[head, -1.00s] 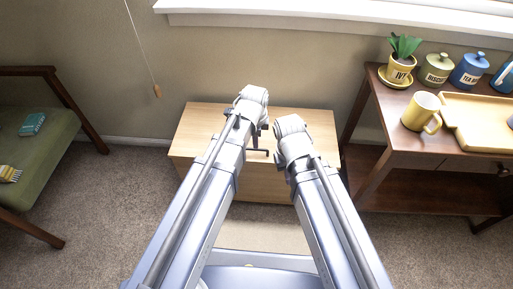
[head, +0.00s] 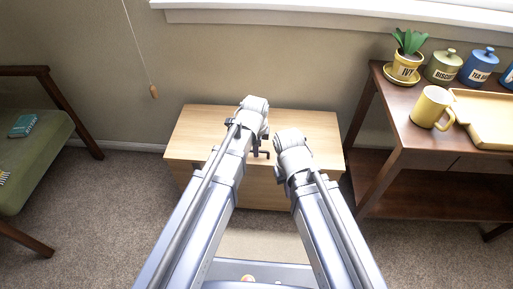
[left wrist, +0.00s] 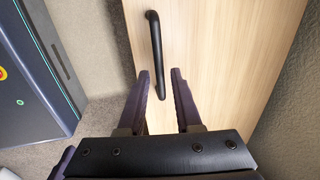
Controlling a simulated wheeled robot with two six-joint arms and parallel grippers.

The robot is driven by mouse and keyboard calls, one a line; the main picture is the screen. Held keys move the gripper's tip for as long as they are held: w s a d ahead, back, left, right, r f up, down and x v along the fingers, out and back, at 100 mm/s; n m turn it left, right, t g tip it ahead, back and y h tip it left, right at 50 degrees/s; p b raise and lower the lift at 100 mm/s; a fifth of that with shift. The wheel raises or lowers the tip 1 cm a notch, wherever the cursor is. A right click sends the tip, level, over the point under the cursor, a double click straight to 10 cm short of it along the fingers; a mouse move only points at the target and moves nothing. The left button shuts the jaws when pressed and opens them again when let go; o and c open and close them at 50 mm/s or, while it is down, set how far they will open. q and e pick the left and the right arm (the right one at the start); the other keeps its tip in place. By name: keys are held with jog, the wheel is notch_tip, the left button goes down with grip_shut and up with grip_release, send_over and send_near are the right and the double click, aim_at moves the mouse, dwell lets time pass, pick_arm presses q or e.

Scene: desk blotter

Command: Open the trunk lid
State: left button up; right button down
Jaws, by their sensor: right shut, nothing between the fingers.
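The trunk (head: 205,125) is a light wooden box against the wall, with its lid down. Its black bar handle (left wrist: 157,45) shows on a wooden face in the left wrist view. My left gripper (head: 262,148) is over the trunk's front part in the head view. In the left wrist view my left gripper (left wrist: 163,80) is open, with the handle's near end in line with the gap between its fingers. I cannot tell whether they touch. My right gripper (head: 287,178) is beside it, in front of the trunk, shut and empty, its fingers mostly hidden by its wrist.
A dark wooden shelf table (head: 400,140) stands at the right with a yellow mug (head: 430,107), a plant pot (head: 404,67), canisters and a yellow tray (head: 490,120). A green-seated chair (head: 35,165) is at the left. A cord (head: 140,45) hangs by the wall. Carpet lies between.

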pick_arm(q)
grip_shut()
dwell(1.1)
